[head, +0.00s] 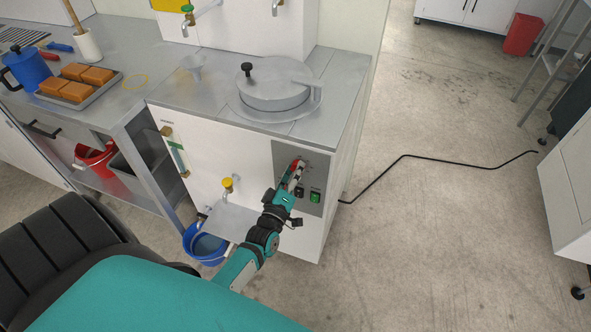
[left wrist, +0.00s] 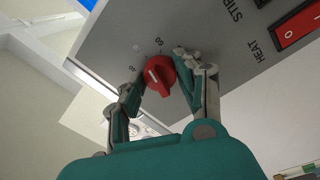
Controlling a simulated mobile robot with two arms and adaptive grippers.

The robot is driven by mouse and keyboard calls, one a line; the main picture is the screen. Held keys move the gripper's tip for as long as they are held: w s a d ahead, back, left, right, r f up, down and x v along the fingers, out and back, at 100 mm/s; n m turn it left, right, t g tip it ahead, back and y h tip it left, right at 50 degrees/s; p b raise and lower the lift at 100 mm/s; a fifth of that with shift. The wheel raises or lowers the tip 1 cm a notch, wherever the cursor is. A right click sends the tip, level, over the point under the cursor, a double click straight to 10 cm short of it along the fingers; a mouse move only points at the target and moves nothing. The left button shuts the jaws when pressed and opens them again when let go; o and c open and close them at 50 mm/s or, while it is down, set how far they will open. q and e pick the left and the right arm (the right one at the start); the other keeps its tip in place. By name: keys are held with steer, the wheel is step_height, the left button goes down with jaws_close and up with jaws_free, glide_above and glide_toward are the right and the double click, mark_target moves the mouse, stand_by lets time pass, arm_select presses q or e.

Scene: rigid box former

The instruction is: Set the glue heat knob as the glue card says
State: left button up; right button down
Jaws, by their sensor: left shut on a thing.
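The red heat knob (left wrist: 160,74) sits on the grey control panel (left wrist: 205,40), with a white pointer line on its face. I see no readable glue card. My right gripper is not in view.
A red switch (left wrist: 298,27) lies beside the "HEAT" and "STIR" lettering. A green button (head: 315,197) is low on the panel. A lidded pot (head: 272,95) tops the machine; a blue bucket (head: 206,247) stands below its tap. A black cable crosses the floor at right.

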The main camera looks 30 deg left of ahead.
arm_select(q)
steer(key=shift+s+m+g+h+p, duration=0.25)
steer(key=shift+m+p, duration=0.85)
steer(key=shift+m, duration=2.7)
steer(key=shift+w+m+g+h+p, duration=0.25)
steer(key=shift+m+p, duration=0.8)
steer(key=shift+m, duration=2.75)
steer(key=shift+s, duration=0.1)
steer(key=o, duration=1.1)
steer(key=shift+o, duration=0.2)
steer(key=s+d, duration=0.2)
steer(key=s, duration=0.9)
steer(key=shift+s, duration=0.4)
